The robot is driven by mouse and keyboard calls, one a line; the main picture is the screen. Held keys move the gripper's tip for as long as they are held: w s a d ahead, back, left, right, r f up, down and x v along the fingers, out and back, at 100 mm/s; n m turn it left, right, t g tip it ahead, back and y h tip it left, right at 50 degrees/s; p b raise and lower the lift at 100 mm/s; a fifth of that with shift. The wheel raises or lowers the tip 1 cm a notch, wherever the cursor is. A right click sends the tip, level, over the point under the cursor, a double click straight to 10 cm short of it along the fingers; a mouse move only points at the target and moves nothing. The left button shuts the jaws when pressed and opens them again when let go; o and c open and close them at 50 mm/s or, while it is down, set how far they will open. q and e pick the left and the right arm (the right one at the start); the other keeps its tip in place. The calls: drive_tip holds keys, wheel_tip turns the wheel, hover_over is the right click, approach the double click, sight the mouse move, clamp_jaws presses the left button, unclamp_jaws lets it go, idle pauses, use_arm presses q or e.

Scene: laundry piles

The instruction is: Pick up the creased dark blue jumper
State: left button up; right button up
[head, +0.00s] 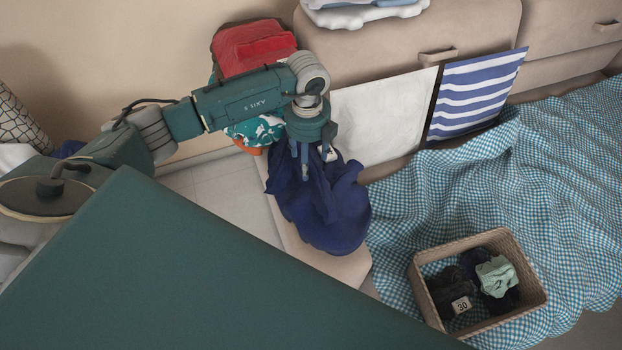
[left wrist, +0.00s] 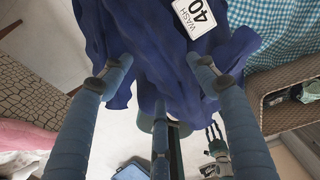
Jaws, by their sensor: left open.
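The creased dark blue jumper (head: 335,212) lies in a crumpled heap on a beige ledge in the middle of the head view. My left gripper (head: 306,165) points down at its upper left part, its fingers against or just over the cloth. In the left wrist view the jumper (left wrist: 150,40) fills the top middle, with a white "WASH 40" tag (left wrist: 195,18). There the left fingers (left wrist: 157,85) are spread wide with cloth between them; contact is unclear. A small hand-like part (left wrist: 213,140) low in that view looks like my right gripper, too small to read.
A red garment (head: 252,47) and a teal patterned cloth (head: 250,130) are piled behind my left arm. A wicker basket (head: 420,285) with socks stands at lower right on a blue checked cloth (head: 560,190). White (head: 375,115) and striped (head: 475,90) cloths hang behind the jumper.

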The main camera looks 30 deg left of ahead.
use_arm(q)
wheel_tip(320, 180, down, 2)
drive_tip(key=shift+f, duration=0.1)
clamp_jaws()
drive_tip(key=shift+w, duration=0.1)
idle(0.4)
